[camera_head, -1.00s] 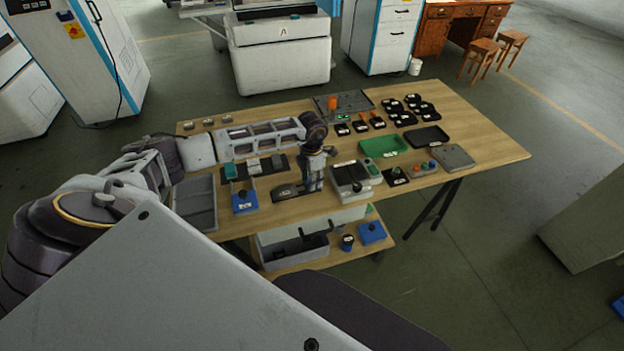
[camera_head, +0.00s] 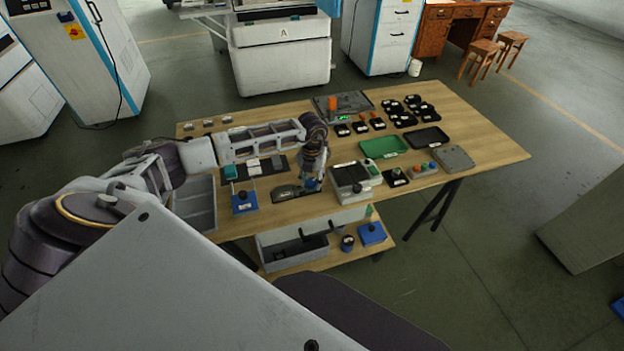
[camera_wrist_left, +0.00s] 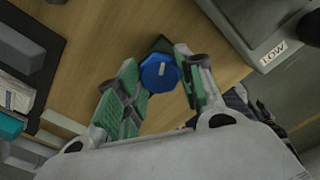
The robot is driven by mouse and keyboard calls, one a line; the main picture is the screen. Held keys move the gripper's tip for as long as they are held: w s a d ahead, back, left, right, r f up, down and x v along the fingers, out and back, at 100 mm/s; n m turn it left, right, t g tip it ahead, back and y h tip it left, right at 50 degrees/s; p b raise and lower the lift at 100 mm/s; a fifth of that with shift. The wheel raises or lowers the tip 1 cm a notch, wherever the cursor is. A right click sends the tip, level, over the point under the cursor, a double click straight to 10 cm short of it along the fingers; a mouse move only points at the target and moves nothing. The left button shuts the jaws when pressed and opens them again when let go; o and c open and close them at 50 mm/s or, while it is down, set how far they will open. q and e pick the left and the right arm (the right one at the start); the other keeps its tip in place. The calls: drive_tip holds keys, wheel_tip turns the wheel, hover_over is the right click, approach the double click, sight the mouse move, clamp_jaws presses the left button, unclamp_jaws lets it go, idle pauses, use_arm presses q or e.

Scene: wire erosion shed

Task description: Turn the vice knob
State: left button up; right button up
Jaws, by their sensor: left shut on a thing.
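The vice (camera_head: 286,192) has a dark base and sits near the front edge of the wooden table, in the middle of the head view. Its round blue knob (camera_head: 311,184) shows at the tip of my left gripper (camera_head: 313,178). In the left wrist view the knob (camera_wrist_left: 160,73) has a short white mark on top. There my left gripper (camera_wrist_left: 157,62) has its green-padded fingers on either side of the knob, shut on it. The arm comes down from above; the knob's underside is hidden. My right gripper is not in view.
A grey box device (camera_head: 350,174) stands close to the right of the knob, labelled LOW in the wrist view (camera_wrist_left: 272,56). A blue block with a dark knob (camera_head: 244,202) stands to the left. A green tray (camera_head: 383,147) lies farther right. Bare wood shows around the vice.

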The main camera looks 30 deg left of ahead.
use_arm(q)
drive_tip(key=n, duration=0.4)
drive_tip(key=shift+n+p, duration=0.5)
drive_tip(key=shift+n, duration=0.7)
drive_tip(key=n, duration=0.3)
drive_tip(key=shift+p, duration=0.35)
drive_tip(key=shift+n+p, duration=0.3)
drive_tip(key=shift+n, duration=1)
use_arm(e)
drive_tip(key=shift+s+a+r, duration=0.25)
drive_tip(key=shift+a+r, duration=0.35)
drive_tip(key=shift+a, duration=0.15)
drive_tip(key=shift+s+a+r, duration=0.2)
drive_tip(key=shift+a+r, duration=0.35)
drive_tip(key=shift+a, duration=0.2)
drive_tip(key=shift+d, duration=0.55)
use_arm(q)
drive_tip(key=o, duration=1)
